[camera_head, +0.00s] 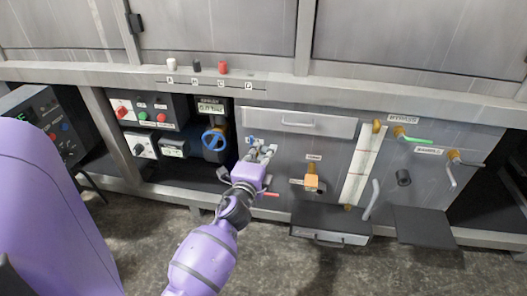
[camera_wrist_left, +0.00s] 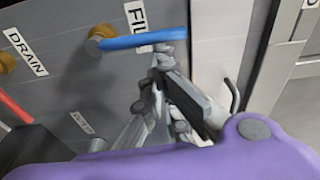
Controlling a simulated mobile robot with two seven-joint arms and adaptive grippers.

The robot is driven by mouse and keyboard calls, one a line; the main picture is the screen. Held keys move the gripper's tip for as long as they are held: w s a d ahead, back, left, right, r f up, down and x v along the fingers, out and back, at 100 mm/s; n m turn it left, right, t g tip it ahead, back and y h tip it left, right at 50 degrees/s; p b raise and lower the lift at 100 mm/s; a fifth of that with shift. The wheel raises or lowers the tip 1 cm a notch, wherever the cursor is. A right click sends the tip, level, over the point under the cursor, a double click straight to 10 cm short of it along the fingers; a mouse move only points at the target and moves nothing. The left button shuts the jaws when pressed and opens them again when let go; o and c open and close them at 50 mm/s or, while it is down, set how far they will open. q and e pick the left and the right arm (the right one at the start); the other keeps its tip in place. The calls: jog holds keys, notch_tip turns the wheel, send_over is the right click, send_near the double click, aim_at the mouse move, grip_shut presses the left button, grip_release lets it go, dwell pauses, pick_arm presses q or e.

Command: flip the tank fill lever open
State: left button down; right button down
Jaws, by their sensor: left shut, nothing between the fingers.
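The blue tank fill lever (camera_wrist_left: 138,40) shows in the left wrist view below the FILL label (camera_wrist_left: 138,14). It runs roughly crosswise in that picture from a brass valve (camera_wrist_left: 102,34). In the head view only a small blue part of it (camera_head: 249,141) shows behind my left gripper. My left gripper (camera_head: 266,151) is shut and empty, close to the grey panel. In the left wrist view its fingertips (camera_wrist_left: 163,60) are at the lever's free right end; I cannot tell whether they touch it. My right gripper is not in view.
A red lever (camera_head: 268,194) sits just below my left gripper. An orange valve (camera_head: 312,178), a tall gauge strip (camera_head: 362,165) and a green bypass lever (camera_head: 418,140) are to the right. A blue handwheel (camera_head: 213,140) is to the left. A dark tray (camera_head: 330,222) juts out below.

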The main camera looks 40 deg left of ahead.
pick_arm(q)
jog(key=v, duration=0.7)
jog(key=shift+s, duration=0.2)
jog(key=shift+d, duration=0.15)
